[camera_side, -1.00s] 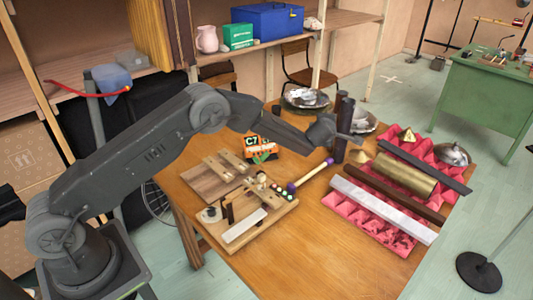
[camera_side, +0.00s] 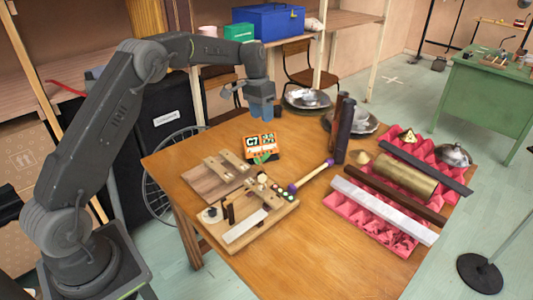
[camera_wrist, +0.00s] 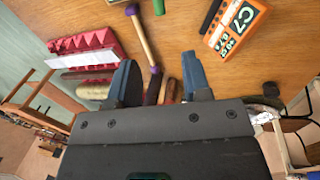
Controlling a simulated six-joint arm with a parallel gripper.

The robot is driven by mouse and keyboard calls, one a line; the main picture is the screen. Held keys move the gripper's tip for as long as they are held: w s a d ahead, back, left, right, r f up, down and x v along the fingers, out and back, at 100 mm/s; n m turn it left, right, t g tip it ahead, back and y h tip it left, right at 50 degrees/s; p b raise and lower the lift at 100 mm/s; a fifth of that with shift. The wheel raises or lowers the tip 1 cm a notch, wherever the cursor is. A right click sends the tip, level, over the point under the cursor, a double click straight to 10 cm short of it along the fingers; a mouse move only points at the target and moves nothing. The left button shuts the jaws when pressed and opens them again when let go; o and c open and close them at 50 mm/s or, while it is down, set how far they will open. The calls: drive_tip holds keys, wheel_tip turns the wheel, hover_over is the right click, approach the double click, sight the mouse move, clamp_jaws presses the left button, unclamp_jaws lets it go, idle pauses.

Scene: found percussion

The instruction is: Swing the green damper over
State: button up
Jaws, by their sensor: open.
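A small green piece (camera_side: 262,158), which looks like the green damper, shows just below the orange C7 box (camera_side: 261,146) on the wooden table. My gripper (camera_side: 262,109) points down above the back of the table, behind the orange box and apart from the green piece. In the wrist view my gripper (camera_wrist: 162,80) has its two blue-grey fingers spread, with nothing held between them.
A mallet (camera_side: 311,176) with purple ends lies mid-table. Wooden boards (camera_side: 218,178) with small fittings are at front left. Upright dark tubes (camera_side: 345,130) stand right of my gripper. Pink foam (camera_side: 413,152) with bars is at right, and metal bowls (camera_side: 306,98) at the back.

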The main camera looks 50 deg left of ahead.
sight(267, 153)
drive_tip(key=f, duration=0.4)
drive_tip(key=d+f, duration=0.1)
drive_tip(key=f, duration=0.4)
drive_tip(key=d+f, duration=0.1)
drive_tip(key=f, duration=0.3)
drive_tip(key=shift+s+d+f, duration=0.15)
drive_tip(key=shift+d+f, duration=0.1)
drive_tip(key=shift+f, duration=0.05)
drive_tip(key=shift+c, duration=0.2)
clamp_jaws()
